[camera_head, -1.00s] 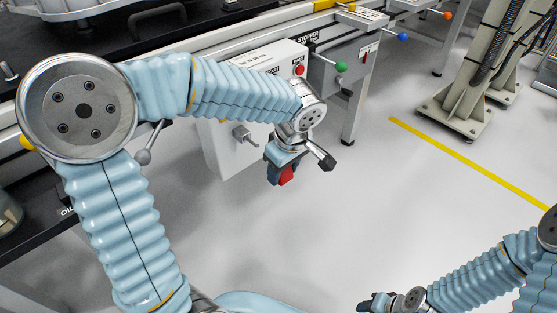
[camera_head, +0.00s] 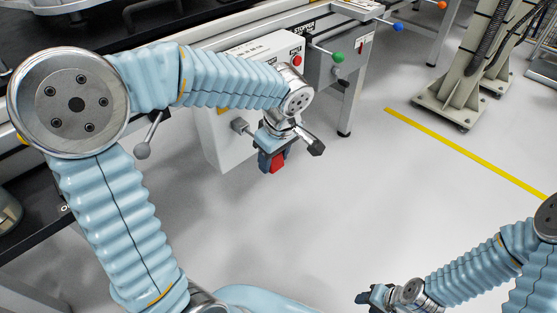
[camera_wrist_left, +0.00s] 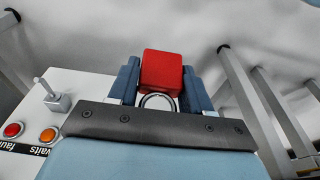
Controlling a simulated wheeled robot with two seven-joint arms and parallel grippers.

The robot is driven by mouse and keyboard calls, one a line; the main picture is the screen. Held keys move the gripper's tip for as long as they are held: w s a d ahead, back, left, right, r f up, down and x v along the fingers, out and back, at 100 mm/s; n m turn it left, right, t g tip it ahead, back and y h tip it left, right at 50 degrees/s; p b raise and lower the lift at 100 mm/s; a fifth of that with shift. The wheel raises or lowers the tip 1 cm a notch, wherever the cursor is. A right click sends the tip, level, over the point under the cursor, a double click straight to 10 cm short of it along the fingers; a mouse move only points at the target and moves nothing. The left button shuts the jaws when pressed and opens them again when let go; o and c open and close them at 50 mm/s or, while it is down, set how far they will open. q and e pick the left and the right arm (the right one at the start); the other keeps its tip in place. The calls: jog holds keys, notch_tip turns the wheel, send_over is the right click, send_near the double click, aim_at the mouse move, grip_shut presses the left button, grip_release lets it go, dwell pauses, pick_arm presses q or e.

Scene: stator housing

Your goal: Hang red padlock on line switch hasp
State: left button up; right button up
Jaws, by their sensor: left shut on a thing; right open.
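The red padlock (camera_head: 277,162) hangs in my left gripper (camera_head: 272,160), which is shut on it in front of the white control box. In the left wrist view the red padlock body (camera_wrist_left: 162,71) sits between the blue-grey fingers of the left gripper (camera_wrist_left: 161,88). Its metal shackle (camera_wrist_left: 157,101) is partly hidden by the gripper's dark edge. A grey block with a protruding rod (camera_head: 240,125) is on the white box, left of the gripper and apart from the padlock. I cannot tell whether it is the line switch hasp. My right gripper (camera_head: 375,298) is open and empty at the bottom.
The white control box (camera_head: 222,140) carries a red button (camera_head: 297,59). A grey box beside it has a green-knobbed lever (camera_head: 338,57). A table leg (camera_head: 349,105) stands to the right. The floor in front is clear, with a yellow line (camera_head: 450,150) at right.

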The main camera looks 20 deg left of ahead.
pick_arm(q)
jog(key=w+a+f+b, duration=0.1)
jog(key=w+a, duration=0.1)
jog(key=a, duration=0.4)
jog(key=shift+w+a, duration=0.4)
jog(key=shift+f, duration=0.1)
dwell(0.3)
dwell(0.3)
jog(key=o, duration=1.2)
jog(key=shift+r, duration=0.25)
jog(key=shift+s+d+r+p, duration=0.1)
jog(key=shift+d+r+p, duration=0.1)
jog(key=shift+r+p, duration=0.65)
jog(key=shift+s+d+r+p, duration=0.15)
jog(key=shift+r+p, duration=0.35)
jog(key=shift+r, duration=0.6)
jog(key=shift+w, duration=0.1)
